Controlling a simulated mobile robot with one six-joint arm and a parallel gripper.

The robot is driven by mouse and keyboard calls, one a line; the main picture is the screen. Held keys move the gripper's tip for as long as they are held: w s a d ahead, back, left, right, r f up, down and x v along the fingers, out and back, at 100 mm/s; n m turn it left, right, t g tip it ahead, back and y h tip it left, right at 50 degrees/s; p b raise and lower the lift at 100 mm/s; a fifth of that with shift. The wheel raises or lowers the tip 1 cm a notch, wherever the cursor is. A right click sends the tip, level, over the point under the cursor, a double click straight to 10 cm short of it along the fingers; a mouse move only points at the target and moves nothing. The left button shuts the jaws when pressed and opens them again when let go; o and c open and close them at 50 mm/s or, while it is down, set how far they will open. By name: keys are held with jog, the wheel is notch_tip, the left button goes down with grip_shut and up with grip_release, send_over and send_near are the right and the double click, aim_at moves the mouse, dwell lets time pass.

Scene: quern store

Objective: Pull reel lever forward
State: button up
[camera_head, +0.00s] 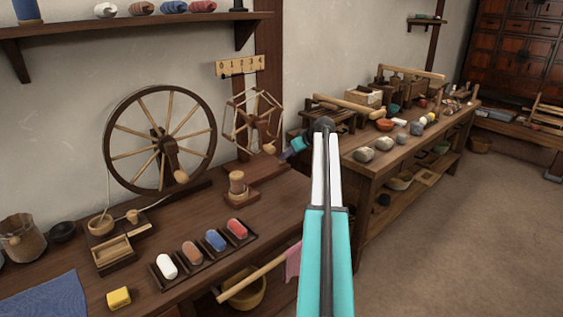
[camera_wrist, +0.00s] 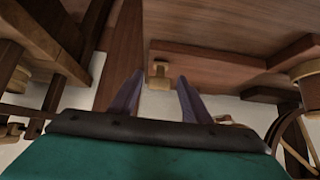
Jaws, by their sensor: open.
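The wooden reel (camera_head: 253,120) stands at the back of the left bench, below a numbered peg board. A light wooden knob (camera_head: 268,148) shows at its lower right. My gripper (camera_head: 284,155) is just right of this knob, partly hidden by my arm. In the wrist view my gripper (camera_wrist: 158,100) is open, with two dark fingers apart. A small light wooden lever-like piece (camera_wrist: 158,75) shows between and slightly beyond the fingertips. I cannot tell whether it is the reel lever, or whether a finger touches it.
The spinning wheel (camera_head: 160,140) stands left of the reel. A spool stand (camera_head: 237,185) and a tray of coloured rolls (camera_head: 205,252) are in front. A second bench (camera_head: 400,150) with stones and bowls stands to the right. The floor (camera_head: 450,240) at the right is clear.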

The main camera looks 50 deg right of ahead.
jog(key=shift+x, duration=2.05)
jog(key=c, duration=0.8)
jog(key=shift+f+b, duration=0.1)
jog(key=shift+b, duration=0.2)
